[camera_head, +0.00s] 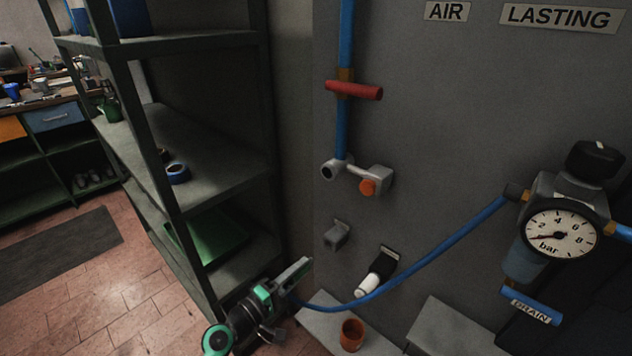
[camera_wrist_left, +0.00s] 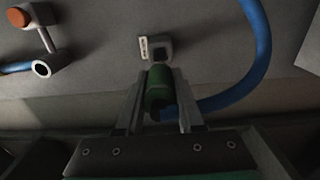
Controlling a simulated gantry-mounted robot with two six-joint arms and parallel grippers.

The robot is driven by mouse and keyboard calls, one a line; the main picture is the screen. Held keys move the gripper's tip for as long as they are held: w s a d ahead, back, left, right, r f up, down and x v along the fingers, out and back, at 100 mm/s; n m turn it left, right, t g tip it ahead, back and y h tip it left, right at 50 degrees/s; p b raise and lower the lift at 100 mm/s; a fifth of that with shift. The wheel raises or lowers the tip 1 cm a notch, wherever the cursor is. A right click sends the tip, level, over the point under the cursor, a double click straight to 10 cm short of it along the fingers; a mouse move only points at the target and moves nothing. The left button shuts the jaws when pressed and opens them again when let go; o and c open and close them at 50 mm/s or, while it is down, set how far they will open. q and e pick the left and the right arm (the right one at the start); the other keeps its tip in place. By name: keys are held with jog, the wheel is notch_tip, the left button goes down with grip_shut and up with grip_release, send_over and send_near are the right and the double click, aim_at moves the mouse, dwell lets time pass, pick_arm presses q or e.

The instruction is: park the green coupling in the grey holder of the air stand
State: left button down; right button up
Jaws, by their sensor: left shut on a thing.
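My left gripper (camera_head: 298,272) is at the lower middle of the head view, below and left of the grey holder (camera_head: 336,236) on the grey panel. In the left wrist view my left gripper (camera_wrist_left: 160,76) is shut on the green coupling (camera_wrist_left: 159,90), which lies between the two fingers. The grey holder (camera_wrist_left: 158,47) shows just beyond the coupling there; whether they touch I cannot tell. The blue hose (camera_head: 420,268) runs from the regulator to the gripper. In the head view the fingers hide the coupling. My right gripper is not in view.
A grey outlet with an orange button (camera_head: 367,187) and a red valve handle (camera_head: 355,91) are above the holder. A black bracket with a white-ended part (camera_head: 368,284) is to its right, and an orange cup (camera_head: 352,334) below. Dark shelving (camera_head: 215,170) stands at left.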

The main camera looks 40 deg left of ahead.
pick_arm(q)
jog(key=shift+w, duration=0.15)
jog(key=shift+w+b, duration=0.9)
jog(key=shift+w, duration=1.45)
jog(key=shift+w+b, duration=0.9)
jog(key=shift+w, duration=0.5)
jog(key=shift+c, duration=2.3)
grip_release()
